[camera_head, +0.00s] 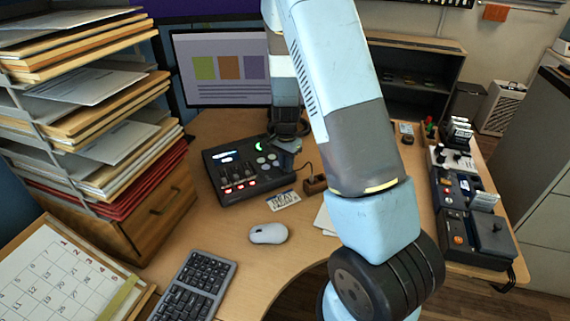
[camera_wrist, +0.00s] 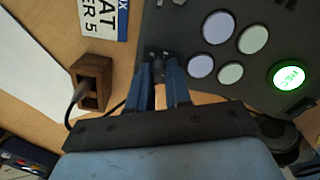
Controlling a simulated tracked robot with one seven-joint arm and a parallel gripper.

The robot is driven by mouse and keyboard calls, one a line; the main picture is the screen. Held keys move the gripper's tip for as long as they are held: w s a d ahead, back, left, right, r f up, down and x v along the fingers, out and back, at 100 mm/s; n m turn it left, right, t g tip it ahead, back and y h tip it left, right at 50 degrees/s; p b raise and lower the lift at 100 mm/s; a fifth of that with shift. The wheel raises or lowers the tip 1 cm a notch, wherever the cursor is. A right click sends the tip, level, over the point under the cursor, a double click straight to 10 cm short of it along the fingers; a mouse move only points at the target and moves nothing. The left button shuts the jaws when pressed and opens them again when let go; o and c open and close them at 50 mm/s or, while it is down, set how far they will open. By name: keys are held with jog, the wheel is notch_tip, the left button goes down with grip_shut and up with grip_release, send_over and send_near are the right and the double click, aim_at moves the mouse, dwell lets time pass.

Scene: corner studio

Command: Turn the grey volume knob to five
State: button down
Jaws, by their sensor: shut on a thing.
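A black control console (camera_head: 268,174) with lit buttons and sliders lies on the desk in the head view. In the wrist view, its dark panel (camera_wrist: 190,25) carries pale round pads and a green-lit button (camera_wrist: 287,76). My gripper (camera_wrist: 163,65) points down at the console's corner and is shut on the dark grey knob (camera_wrist: 158,54). The fingers hide much of the knob, and its pointer and number scale cannot be read. In the head view my gripper (camera_head: 288,146) is over the console's right side, and my arm hides the knob.
A small wooden block (camera_head: 315,184) with a cable and a plate-like sign (camera_head: 284,200) lie close to the console. A monitor (camera_head: 222,68) stands behind. Other devices (camera_head: 455,195) occupy the desk's right side.

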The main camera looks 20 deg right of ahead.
jog(key=shift+w+a, duration=0.15)
jog(key=shift+a, duration=0.1)
jog(key=c, duration=1.4)
grip_release()
jog(key=o, duration=0.3)
jog(key=shift+d, duration=0.1)
jog(key=shift+o, duration=0.2)
notch_tip(320, 180, up, 14)
jog(key=shift+f, duration=0.15)
